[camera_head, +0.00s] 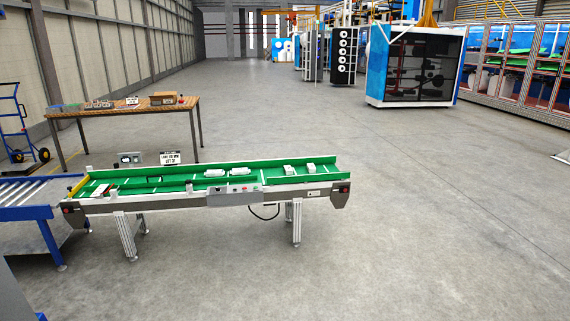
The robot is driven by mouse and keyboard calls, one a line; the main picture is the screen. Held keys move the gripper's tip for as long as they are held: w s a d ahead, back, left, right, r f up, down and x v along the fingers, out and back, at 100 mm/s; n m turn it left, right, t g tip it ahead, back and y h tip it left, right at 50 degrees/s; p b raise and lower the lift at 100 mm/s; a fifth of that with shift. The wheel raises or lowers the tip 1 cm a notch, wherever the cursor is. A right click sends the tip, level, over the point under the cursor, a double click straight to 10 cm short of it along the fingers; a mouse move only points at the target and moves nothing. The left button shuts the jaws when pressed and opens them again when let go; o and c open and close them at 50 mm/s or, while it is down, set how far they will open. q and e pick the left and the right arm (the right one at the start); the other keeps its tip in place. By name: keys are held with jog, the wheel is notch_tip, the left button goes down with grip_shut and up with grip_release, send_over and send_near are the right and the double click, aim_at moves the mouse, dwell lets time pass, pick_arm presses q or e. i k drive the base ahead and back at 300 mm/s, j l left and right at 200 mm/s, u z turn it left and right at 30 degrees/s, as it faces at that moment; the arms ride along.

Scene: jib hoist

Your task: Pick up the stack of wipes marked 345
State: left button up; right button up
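Several small white packs lie on the green conveyor belt (135,186). One white pack (215,173) and another beside it (243,171) are near the middle. Two more, one white pack (288,170) and one farther right (311,168), lie toward the right end. A pale flat item with some red (100,190) lies near the belt's left end. All are too small for me to read a number, so I cannot tell which is marked 345. Neither of my grippers is in view.
A blue roller conveyor (25,197) adjoins the belt at left. A wooden table (130,108) with boxes and a black-and-white sign (170,158) stand behind. A hand truck (18,125) is far left. The floor in front and to the right is clear.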

aim_at(311, 167)
jog(key=i, duration=0.9)
jog(key=i+j+z, duration=0.15)
jog(key=i, duration=0.75)
jog(key=i+j, duration=0.1)
jog(key=i, duration=0.75)
jog(key=i+j, duration=0.15)
jog(key=i, duration=0.25)
jog(key=i+j+z, duration=0.1)
jog(key=i, duration=0.3)
jog(key=i+j, duration=0.2)
jog(key=i, duration=0.2)
jog(key=l+z, duration=0.05)
